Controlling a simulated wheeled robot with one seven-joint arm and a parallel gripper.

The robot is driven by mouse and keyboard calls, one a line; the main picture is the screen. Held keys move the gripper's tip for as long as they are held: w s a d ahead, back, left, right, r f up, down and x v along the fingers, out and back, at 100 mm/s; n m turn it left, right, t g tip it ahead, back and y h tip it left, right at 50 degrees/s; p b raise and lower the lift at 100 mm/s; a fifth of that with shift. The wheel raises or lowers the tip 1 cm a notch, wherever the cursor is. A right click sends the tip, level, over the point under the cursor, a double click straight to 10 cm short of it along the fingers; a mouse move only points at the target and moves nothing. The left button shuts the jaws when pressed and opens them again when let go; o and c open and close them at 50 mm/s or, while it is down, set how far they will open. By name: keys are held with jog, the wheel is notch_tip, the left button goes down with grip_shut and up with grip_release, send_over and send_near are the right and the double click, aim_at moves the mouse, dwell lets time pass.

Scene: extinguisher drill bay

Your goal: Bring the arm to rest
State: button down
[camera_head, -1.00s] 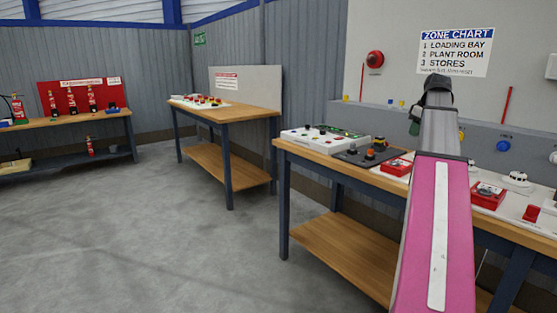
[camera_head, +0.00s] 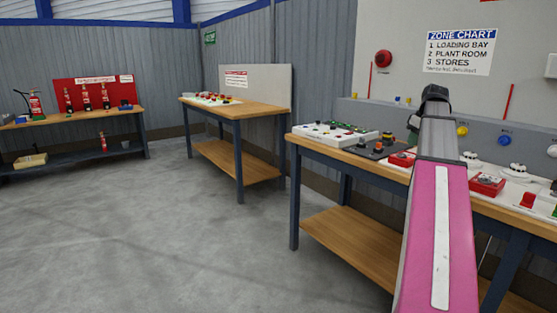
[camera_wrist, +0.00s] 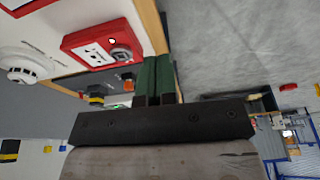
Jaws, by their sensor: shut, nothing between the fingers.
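My arm, with a pink link (camera_head: 437,235), reaches up and forward on the right side of the head view, over the near bench (camera_head: 330,154). My gripper (camera_wrist: 159,72) shows in the wrist view with its two green fingers together and nothing between them. In the wrist view the fingers appear beside a red call point box (camera_wrist: 98,46), apparently above the bench edge; contact cannot be told.
The near bench carries a white button panel (camera_head: 335,134), a dark control box (camera_head: 372,150) and red boxes (camera_head: 487,184). A zone chart (camera_head: 459,52) hangs behind. A second bench (camera_head: 250,108) and an extinguisher bench (camera_head: 75,117) stand farther left. The grey floor (camera_head: 150,240) is clear.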

jog(key=s+a+f+m+g, duration=0.1)
jog(key=a+f, duration=0.5)
jog(key=f, duration=0.3)
jog(key=s+a+f+m, duration=0.1)
jog(key=a+f, duration=0.4)
jog(key=f, duration=0.4)
jog(key=s+a+f+m+g, duration=0.1)
jog(key=a+f+m, duration=0.1)
jog(key=a+f, duration=0.55)
jog(key=s+a+f+m+h, duration=0.1)
jog(key=s+a+f, duration=0.5)
jog(key=f, duration=0.4)
jog(key=s+a+f+m+h, duration=0.1)
jog(key=s+a+f, duration=0.5)
jog(key=f, duration=0.5)
jog(key=shift+s+a+m+g, duration=0.3)
jog(key=shift+s+a, duration=0.1)
jog(key=shift+s, duration=0.6)
